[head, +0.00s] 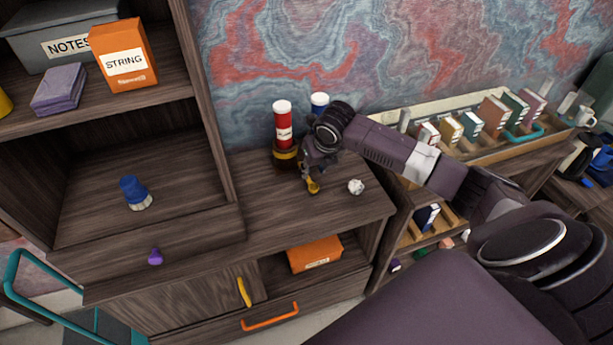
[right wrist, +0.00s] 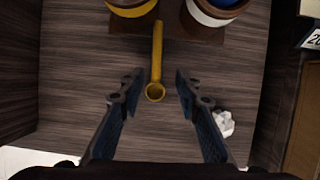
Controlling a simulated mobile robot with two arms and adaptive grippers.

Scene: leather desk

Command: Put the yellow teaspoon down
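The yellow teaspoon (right wrist: 157,52) lies on the wooden cabinet top (head: 262,212). In the right wrist view its bowl is toward me and its handle points away. In the head view only a small yellow part (head: 314,188) shows below my right gripper (head: 311,174). The right wrist view shows both fingers spread, one on each side of the spoon, with a gap on both sides. My right gripper is open and holds nothing. My left gripper is not in view.
A red bottle (head: 283,122) and a blue-and-white container (head: 319,103) stand behind the spoon. A white crumpled lump (head: 356,187) lies to its right. An open shelf with a blue object (head: 134,193) is at left. The cabinet top's front left is clear.

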